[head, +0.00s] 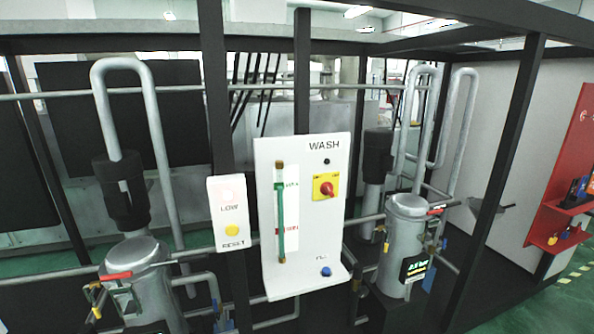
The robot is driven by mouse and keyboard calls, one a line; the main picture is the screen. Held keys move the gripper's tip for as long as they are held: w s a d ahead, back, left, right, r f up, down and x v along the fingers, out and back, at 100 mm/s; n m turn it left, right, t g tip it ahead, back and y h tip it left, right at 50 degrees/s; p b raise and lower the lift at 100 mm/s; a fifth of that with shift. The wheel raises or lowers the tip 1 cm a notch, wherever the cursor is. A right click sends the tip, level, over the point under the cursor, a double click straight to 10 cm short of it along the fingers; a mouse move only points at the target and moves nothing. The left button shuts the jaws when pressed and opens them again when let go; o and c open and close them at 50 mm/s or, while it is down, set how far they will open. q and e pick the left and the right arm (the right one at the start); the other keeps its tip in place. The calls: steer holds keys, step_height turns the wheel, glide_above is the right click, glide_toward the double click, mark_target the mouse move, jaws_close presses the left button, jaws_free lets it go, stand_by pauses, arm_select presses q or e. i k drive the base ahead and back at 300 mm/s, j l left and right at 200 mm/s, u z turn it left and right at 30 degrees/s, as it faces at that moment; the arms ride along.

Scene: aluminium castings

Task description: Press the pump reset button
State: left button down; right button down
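A small white box (221,208) is fixed on a dark post left of centre in the head view. It carries a faint pinkish lamp (227,194) above the word LOW. A yellow round button (232,230) sits lower on the box, above the label RESET. Beside it on the right is a larger white panel (323,235) marked WASH. It has a green vertical sight tube (280,215), a red rotary switch on a yellow plate (326,187) and a blue knob (325,271). Neither of my grippers shows in this view.
Grey cylindrical vessels with pipes stand at left (140,282) and right (404,245), with red-handled valves. Dark frame posts and horizontal pipes cross the scene. A red tool board (580,150) is at far right. Green floor (530,312) shows at lower right.

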mark_target(232, 229)
steer(key=j+z, duration=0.4)
steer(key=j, duration=1.45)
